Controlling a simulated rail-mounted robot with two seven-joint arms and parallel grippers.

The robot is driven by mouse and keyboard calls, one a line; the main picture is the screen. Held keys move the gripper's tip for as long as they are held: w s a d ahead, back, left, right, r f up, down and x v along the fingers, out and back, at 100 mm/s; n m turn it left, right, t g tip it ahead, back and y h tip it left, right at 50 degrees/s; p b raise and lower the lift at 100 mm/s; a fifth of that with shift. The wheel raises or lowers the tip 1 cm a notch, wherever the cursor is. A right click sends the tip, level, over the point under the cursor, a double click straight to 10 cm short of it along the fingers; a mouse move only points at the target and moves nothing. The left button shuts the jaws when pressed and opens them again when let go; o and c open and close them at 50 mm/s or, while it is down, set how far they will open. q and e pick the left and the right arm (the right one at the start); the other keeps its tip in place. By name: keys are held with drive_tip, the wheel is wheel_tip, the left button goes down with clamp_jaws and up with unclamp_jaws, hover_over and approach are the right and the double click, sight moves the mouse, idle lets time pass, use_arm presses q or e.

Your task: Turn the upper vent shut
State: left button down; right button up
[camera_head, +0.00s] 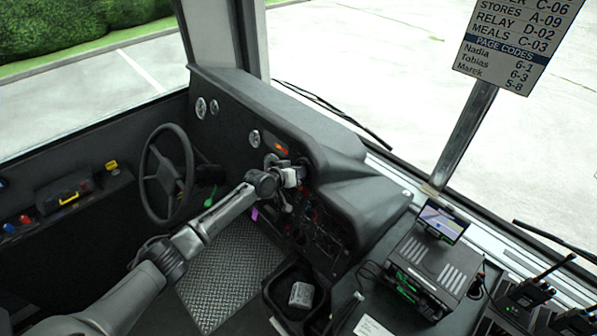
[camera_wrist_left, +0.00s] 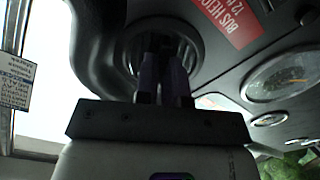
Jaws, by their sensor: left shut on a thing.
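The upper vent (camera_wrist_left: 190,47) is a dark round fitting set in the dashboard, seen close up in the left wrist view. My left gripper (camera_wrist_left: 163,88) is in front of it, with its two fingers close together and shut on the vent's middle part. The fingers and shadow hide that part, so I cannot tell how far the vent is turned. My right gripper is not in view.
A steering wheel (camera_head: 166,173) stands left of my left arm. Round gauges (camera_head: 201,107) sit farther along the dashboard (camera_head: 310,130). Below the gripper are a panel of controls (camera_head: 318,232) and a dark bin (camera_head: 275,290). A radio unit (camera_head: 432,270) stands at the right.

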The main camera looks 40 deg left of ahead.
use_arm(q)
drive_tip(key=shift+n, duration=0.6)
drive_tip(key=c, duration=1.2)
unclamp_jaws()
drive_tip(key=shift+v, duration=6.85)
